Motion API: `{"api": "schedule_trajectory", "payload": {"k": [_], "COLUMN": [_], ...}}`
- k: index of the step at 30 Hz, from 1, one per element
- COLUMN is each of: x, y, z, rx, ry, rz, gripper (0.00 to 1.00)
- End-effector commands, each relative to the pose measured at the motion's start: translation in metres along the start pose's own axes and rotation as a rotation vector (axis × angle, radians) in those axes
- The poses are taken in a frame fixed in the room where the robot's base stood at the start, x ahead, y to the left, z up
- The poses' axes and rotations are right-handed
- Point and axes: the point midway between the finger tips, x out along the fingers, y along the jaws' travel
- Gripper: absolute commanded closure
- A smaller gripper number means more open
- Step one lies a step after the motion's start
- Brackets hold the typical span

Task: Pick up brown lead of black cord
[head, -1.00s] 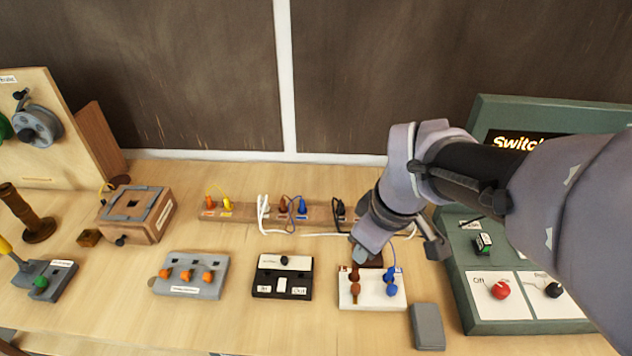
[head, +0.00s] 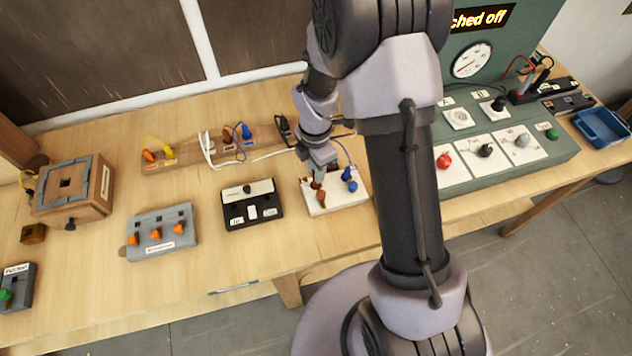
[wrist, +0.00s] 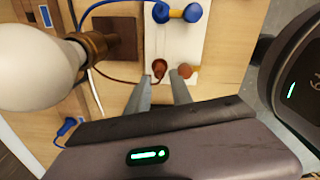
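My gripper (wrist: 161,76) is open in the wrist view, its two fingers apart over the edge of the white terminal block (wrist: 190,45). A brown lead end (wrist: 160,68) lies between the fingertips, with a brown wire running left from it. I cannot tell whether the fingers touch it. A second brown knob (wrist: 186,71) is beside the right fingertip. In the head view my gripper (head: 319,172) is over the white block (head: 338,205), by its brown terminals (head: 321,195). A black lead (head: 284,127) hangs at the wooden strip; its link to the brown lead is unclear.
In the wrist view a bulb (wrist: 35,65) in a brass holder is close on the left. Blue plugs (head: 349,180) stand on the block's right side. A black switch box (head: 250,207) is to the left, the green panel (head: 548,150) to the right.

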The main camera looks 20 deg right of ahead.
Motion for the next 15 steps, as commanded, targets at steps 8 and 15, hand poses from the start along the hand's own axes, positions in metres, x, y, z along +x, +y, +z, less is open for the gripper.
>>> {"api": "schedule_trajectory", "payload": {"k": [8,15], "x": [0.043,0.042], "y": [-0.001,-0.001], "z": [0.002,0.002], "rx": [0.000,0.000], "ry": [0.000,0.000], "rz": [-0.002,-0.001], "gripper": [0.73,0.95]}}
